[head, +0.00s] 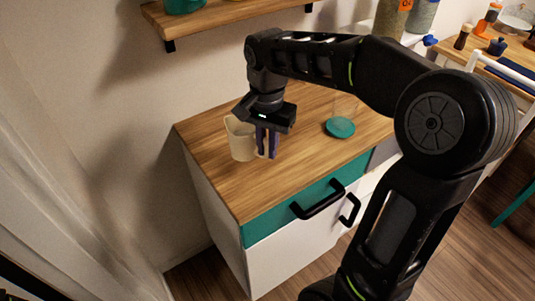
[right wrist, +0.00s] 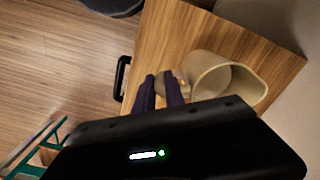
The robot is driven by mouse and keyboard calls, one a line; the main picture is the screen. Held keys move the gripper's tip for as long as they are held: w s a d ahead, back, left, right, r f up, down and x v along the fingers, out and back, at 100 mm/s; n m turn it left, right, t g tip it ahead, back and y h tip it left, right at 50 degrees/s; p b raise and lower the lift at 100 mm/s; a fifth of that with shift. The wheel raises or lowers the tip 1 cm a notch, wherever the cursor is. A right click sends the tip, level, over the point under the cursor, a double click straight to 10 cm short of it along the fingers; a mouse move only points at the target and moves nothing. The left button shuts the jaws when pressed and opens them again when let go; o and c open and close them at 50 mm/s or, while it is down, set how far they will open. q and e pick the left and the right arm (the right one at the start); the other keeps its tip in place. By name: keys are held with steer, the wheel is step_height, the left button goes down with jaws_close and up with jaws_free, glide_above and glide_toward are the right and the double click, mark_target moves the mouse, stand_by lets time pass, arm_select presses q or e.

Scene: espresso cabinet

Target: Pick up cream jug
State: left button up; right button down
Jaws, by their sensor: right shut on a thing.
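The cream jug (head: 240,139) is a beige open-topped jug standing upright near the left end of the wooden cabinet top (head: 215,186). It also shows in the right wrist view (right wrist: 226,76), with its hollow inside and rim visible. My right gripper (head: 266,155) points down at the jug's right side. In the right wrist view its dark purple fingers (right wrist: 160,92) are shut on the jug's handle, which they largely hide. I cannot tell whether the jug's base is clear of the wood. My left gripper is not in view.
A teal disc-shaped saucer (head: 340,127) lies to the right on the cabinet top, with a clear glass over it. A wooden shelf (head: 215,15) hangs on the wall above. Black handles (head: 318,201) stick out from the cabinet front. The front left of the top is bare.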

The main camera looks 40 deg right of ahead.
steer(key=shift+r, duration=1.65)
